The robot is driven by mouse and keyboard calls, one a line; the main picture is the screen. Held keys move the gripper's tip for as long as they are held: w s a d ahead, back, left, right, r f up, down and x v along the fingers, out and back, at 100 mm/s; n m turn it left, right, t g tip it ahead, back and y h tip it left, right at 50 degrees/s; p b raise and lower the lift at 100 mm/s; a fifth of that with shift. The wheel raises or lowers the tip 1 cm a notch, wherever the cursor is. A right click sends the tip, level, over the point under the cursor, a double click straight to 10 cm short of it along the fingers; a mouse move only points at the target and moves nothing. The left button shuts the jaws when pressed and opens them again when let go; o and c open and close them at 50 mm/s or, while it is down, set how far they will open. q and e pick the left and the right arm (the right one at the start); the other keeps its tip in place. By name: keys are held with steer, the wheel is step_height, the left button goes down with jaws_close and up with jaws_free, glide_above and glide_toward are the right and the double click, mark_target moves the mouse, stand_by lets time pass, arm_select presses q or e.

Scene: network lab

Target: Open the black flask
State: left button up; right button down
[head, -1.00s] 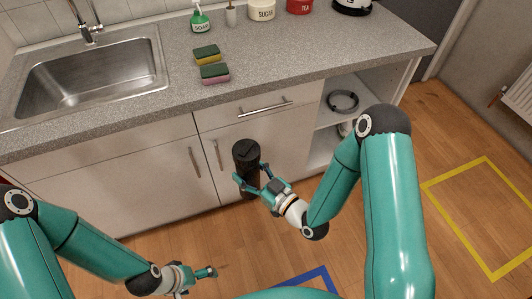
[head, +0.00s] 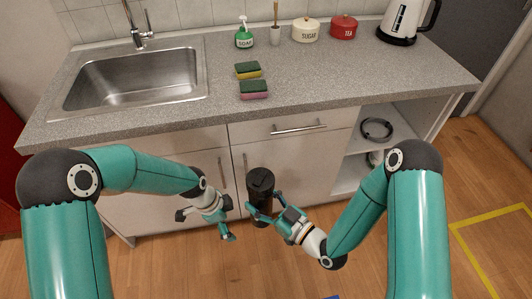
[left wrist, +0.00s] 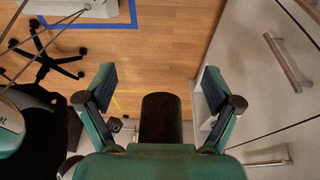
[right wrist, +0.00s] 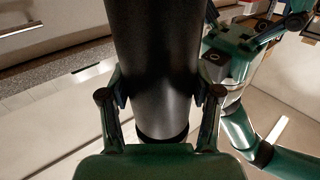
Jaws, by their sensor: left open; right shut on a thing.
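The black flask (head: 262,184) is held about upright in front of the lower cabinet, its dark top facing up. My right gripper (head: 264,214) is shut around its lower body; in the right wrist view the flask (right wrist: 155,65) fills the space between the fingers. My left gripper (head: 206,227) is open and empty, just left of the flask in the head view. I cannot tell the exact gap.
The cabinet (head: 330,175) with bar handles stands close behind the flask. Above it is the counter (head: 330,85) with a sink (head: 135,80), sponges (head: 254,88) and a soap bottle (head: 244,36). An office chair (left wrist: 45,60) shows in the left wrist view. Floor at the right is clear.

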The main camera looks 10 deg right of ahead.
arm_select(q)
steer(key=w+d+r+m+y, duration=0.1)
steer(key=w+d+r+m, duration=0.15)
steer(key=r+m, duration=0.3)
steer(key=w+d+r+m, duration=0.1)
steer(key=w+r+m, duration=0.25)
steer(key=r, duration=0.25)
step_height(320, 180, up, 14)
steer(key=m+y, duration=0.2)
steer(key=m, duration=1.1)
glide_above(265, 175)
steer(key=shift+w+a+r, duration=0.1)
steer(key=shift+r, duration=0.05)
steer(key=shift+s, duration=0.2)
steer(key=shift+f, duration=3.9)
